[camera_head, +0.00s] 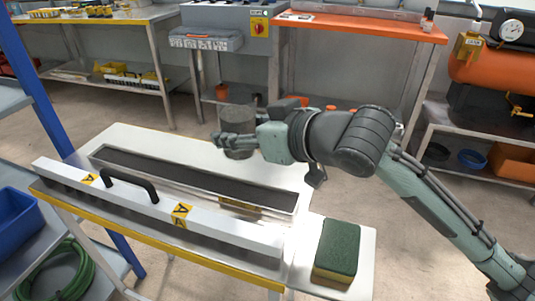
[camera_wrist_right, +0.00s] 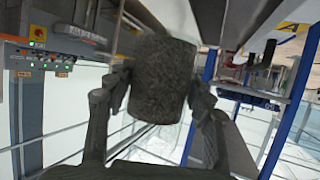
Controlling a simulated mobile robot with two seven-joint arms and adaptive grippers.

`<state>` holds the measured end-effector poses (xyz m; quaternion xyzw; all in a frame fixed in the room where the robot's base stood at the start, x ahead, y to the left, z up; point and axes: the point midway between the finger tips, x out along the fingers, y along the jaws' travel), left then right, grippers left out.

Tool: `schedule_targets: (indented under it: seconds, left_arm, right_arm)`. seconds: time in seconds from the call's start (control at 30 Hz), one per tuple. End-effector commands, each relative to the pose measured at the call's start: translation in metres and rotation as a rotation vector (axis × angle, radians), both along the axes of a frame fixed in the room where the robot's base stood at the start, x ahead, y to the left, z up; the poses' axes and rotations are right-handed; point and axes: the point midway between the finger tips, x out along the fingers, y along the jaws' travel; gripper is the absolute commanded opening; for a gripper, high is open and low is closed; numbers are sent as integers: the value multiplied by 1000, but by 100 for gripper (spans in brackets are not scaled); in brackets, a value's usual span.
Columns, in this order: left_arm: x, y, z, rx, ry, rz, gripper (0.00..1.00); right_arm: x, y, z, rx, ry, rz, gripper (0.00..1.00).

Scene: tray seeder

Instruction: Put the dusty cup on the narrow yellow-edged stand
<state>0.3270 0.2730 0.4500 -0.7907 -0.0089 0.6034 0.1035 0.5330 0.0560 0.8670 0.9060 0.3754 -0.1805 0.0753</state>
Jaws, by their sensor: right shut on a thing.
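The dusty cup (camera_head: 238,117) is a dark grey, speckled cylinder. My right gripper (camera_head: 232,141) is shut around its side and holds it above the far side of the narrow yellow-edged stand (camera_head: 225,269). In the right wrist view the cup (camera_wrist_right: 160,78) sits between the two fingers (camera_wrist_right: 158,92). The stand has a white top, a yellow front edge and a long seeder machine on it. I cannot tell whether the cup touches anything below. My left gripper is not in view.
The seeder's dark trough (camera_head: 190,178) and its white bar with a black handle (camera_head: 135,183) fill most of the stand. A green and yellow sponge (camera_head: 338,249) lies at the right end. A strip of white top behind the trough looks clear. A blue post (camera_head: 40,85) rises at left.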

Motion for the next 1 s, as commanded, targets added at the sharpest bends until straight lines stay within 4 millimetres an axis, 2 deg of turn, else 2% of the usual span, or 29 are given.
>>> schedule_targets:
  seconds: [0.03,0.2,0.4,0.6,0.83,1.0]
  left_arm:
    - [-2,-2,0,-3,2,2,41]
    - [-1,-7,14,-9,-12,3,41]
    - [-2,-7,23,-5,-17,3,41]
    - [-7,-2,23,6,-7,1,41]
    - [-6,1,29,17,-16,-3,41]
    - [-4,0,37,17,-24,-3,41]
  right_arm:
    - [11,-9,-10,-5,4,-7,20]
    - [43,-34,-33,-3,2,-7,20]
    - [69,-52,-51,0,0,-3,20]
    - [75,-56,-60,0,0,-1,20]
    - [74,-56,-93,0,1,-1,20]
    - [74,-56,-95,0,-2,-1,20]
